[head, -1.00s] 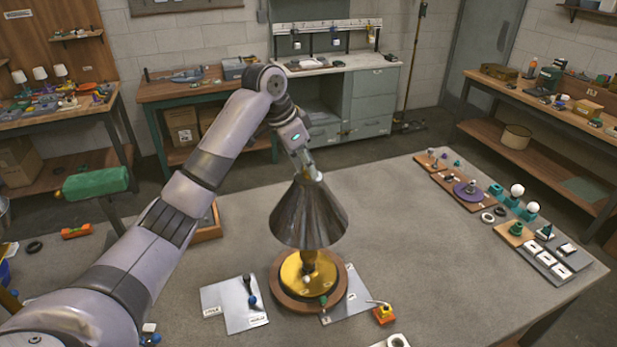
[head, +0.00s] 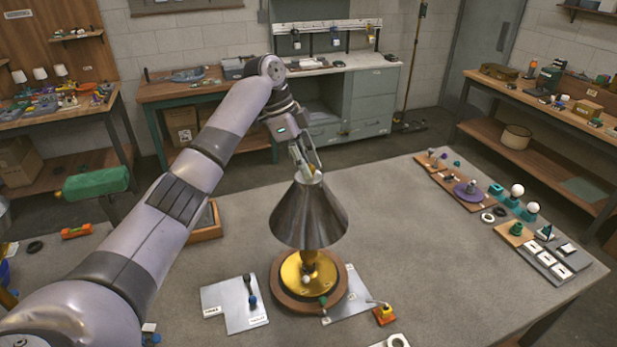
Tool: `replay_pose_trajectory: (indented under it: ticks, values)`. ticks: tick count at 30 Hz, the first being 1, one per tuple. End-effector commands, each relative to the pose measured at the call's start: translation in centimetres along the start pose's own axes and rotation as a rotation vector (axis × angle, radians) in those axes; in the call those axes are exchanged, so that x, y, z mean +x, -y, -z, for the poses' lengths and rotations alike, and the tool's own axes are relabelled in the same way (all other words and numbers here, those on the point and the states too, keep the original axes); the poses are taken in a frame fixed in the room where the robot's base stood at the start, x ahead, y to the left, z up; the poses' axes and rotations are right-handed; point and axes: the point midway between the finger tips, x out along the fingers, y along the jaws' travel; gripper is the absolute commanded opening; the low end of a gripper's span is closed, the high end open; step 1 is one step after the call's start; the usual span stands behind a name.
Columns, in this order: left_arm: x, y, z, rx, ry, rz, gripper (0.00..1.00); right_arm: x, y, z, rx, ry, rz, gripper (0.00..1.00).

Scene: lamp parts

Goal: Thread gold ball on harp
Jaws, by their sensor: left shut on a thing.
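The lamp stands upright on the grey table, with a dark metallic cone shade (head: 309,215) over a brass base (head: 296,272) on a round wooden foot (head: 280,298). The harp is hidden inside the shade, and its top end cannot be made out. My left gripper (head: 310,170) points down at the shade's narrow top opening. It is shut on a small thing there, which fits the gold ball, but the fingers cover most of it. I cannot tell whether the ball touches the harp's thread. My right gripper is not in view.
Grey plates with small parts (head: 234,304) lie left of the foot. An orange block (head: 384,315) sits at its right. Several parts, including a purple disc (head: 467,192) and white bulbs (head: 517,190), line the table's right side. The middle right of the table is clear.

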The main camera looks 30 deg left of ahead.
Motion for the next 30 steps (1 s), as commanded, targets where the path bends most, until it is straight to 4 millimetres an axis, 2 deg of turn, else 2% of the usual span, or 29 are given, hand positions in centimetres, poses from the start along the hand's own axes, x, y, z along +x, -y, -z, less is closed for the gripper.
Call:
replay_pose_trajectory:
  ticks: [6,18,23,24,30]
  values:
    - [0.06,0.1,0.07,0.184,-0.002,-0.078,0.0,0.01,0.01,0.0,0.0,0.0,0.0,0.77]
    - [0.2,0.07,0.02,0.225,0.0,-0.096,0.0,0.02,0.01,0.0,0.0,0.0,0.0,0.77]
    - [0.18,0.14,0.13,0.342,-0.001,-0.147,0.0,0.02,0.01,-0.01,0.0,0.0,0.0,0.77]
    - [0.24,0.11,-0.01,0.336,0.001,-0.143,0.27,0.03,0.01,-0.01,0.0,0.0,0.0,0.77]
    - [0.28,0.12,-0.02,0.333,0.001,-0.141,0.4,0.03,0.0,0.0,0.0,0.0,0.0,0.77]
